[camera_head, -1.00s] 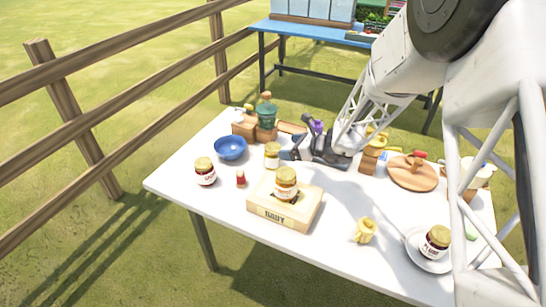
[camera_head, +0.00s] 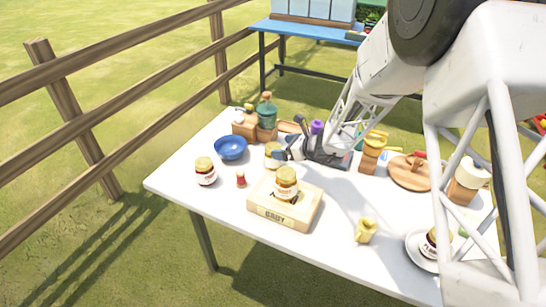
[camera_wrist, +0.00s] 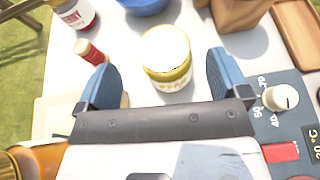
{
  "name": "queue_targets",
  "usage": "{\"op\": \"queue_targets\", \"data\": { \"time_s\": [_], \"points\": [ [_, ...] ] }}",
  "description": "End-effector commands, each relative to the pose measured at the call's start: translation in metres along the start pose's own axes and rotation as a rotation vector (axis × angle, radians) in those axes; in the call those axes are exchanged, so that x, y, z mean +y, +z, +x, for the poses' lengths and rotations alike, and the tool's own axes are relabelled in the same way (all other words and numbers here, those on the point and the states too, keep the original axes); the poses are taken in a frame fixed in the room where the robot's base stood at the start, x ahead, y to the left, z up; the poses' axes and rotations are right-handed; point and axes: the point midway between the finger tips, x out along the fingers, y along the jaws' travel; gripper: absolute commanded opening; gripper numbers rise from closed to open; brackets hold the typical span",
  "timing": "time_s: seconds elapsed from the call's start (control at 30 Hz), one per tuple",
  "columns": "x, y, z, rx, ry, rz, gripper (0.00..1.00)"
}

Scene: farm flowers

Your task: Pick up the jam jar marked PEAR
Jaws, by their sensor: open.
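A jar with a pale gold lid and yellowish contents (camera_wrist: 167,58) stands upright between and just ahead of my fingertips in the wrist view. Its label is only partly legible, so I cannot confirm PEAR. In the head view this jar (camera_head: 271,161) stands behind the wooden box, partly covered by my gripper (camera_head: 280,153). My gripper (camera_wrist: 163,76) is open, with blue fingers either side of the jar and nothing held. Other gold-lidded jars are a dark red one (camera_head: 206,172), an amber one (camera_head: 285,184) on the box, and a dark one (camera_head: 431,243).
The lettered wooden box (camera_head: 277,214) lies in front. A white plate (camera_head: 416,258) holds the dark jar.

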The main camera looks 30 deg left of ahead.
Motion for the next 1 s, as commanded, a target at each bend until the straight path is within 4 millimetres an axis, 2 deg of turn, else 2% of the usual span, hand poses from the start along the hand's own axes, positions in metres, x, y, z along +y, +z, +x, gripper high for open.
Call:
{"op": "queue_targets", "data": {
  "time_s": [0.27, 0.8, 1.0],
  "points": [
    [0.000, -0.001, 0.002, 0.000, 0.001, 0.000, 0.94],
    [-0.003, -0.003, 0.048, 0.000, 0.001, 0.000, 0.94],
    [-0.003, -0.003, 0.052, 0.000, 0.000, 0.000, 0.94]
  ]
}}
